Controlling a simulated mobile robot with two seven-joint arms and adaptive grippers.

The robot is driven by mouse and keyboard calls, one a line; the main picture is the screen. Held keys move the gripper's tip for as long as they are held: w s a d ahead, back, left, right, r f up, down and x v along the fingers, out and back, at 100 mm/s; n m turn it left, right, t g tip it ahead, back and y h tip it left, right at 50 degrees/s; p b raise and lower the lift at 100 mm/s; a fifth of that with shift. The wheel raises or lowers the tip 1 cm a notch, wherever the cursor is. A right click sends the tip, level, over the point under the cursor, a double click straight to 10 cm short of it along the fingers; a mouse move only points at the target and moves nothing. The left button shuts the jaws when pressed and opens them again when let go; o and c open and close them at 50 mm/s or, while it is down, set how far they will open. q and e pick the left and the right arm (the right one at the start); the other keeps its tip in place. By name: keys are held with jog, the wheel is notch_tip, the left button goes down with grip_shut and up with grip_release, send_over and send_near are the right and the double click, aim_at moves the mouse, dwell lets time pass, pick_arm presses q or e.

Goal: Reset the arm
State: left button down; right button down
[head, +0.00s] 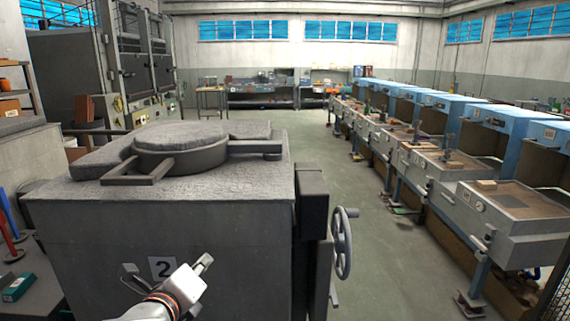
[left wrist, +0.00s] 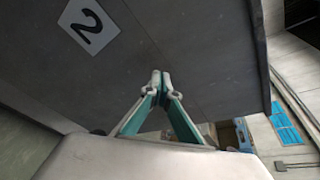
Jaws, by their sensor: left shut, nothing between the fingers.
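My left arm comes in from the bottom of the head view. My left gripper (head: 168,272) is in front of the grey furnace (head: 110,235) that carries a white label with the number 2 (head: 162,267). In the left wrist view the gripper's fingertips (left wrist: 160,78) meet, with nothing between them. The furnace wall (left wrist: 170,35) and its label (left wrist: 88,27) show beyond them. I cannot tell whether the fingertips touch the wall. My right gripper is not in view.
A round lid (head: 180,140) with handles sits on top of the furnace. A handwheel (head: 343,243) sticks out at its right side. A row of blue and grey workstations (head: 510,225) stands along the right. The floor (head: 390,255) between is mostly clear.

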pick_arm(q)
jog(key=s+d+f+n+g+h, duration=0.25)
jog(key=f+n, duration=0.35)
jog(key=f, duration=0.6)
jog(key=s+a+f+n, duration=0.2)
jog(key=s+f+n, duration=0.7)
jog(key=f, duration=0.3)
jog(key=s+a+f+n+g, duration=0.1)
jog(key=s+a+f+n, duration=0.1)
jog(key=s+f+n, duration=0.6)
jog(key=s+f+y, duration=0.1)
jog(key=s+f, duration=0.3)
jog(key=shift+n, duration=0.4)
jog(key=shift+g, duration=0.25)
